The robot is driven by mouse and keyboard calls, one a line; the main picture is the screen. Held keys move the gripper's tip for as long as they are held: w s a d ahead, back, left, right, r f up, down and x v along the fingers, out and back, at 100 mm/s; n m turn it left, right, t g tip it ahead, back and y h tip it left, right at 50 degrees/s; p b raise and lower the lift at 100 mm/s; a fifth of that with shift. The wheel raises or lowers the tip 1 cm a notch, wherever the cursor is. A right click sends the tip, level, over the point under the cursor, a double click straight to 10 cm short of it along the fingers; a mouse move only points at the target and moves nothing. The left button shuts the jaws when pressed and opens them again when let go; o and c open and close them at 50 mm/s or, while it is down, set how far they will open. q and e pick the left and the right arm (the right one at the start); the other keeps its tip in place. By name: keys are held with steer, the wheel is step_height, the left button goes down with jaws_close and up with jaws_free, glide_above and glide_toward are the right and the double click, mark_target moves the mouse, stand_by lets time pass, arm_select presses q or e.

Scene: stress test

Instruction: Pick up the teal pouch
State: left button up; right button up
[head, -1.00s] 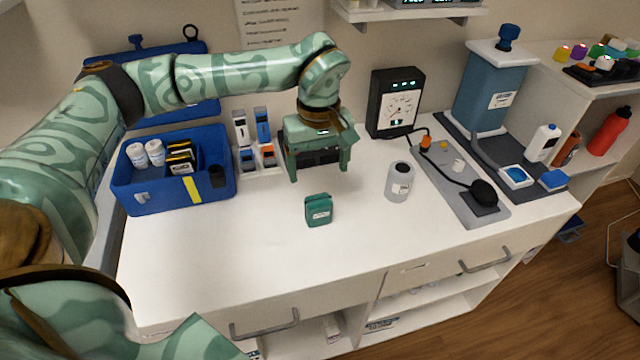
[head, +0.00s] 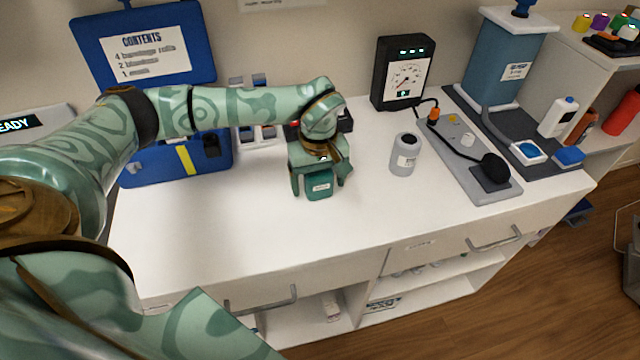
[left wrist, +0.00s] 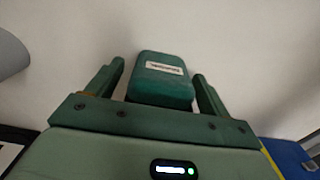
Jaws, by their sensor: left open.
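The teal pouch (head: 319,186) stands on the white counter top, with a small white label on its front. It also shows in the left wrist view (left wrist: 161,80), between the two fingers. My left gripper (head: 320,188) is open around the pouch, with one finger on each side. In the left wrist view, a gap shows between the left finger and the pouch; the right finger (left wrist: 208,98) is close to it, and I cannot tell whether it touches. My right gripper is not in view.
A blue first-aid box (head: 160,165) is at the left, partly behind my arm. A black gauge box (head: 402,75) stands at the back. The counter's front is clear.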

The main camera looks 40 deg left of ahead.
arm_select(q)
steer(key=shift+f, duration=0.7)
steer(key=shift+r, duration=0.1)
steer(key=c, duration=1.2)
steer(key=shift+o, duration=0.2)
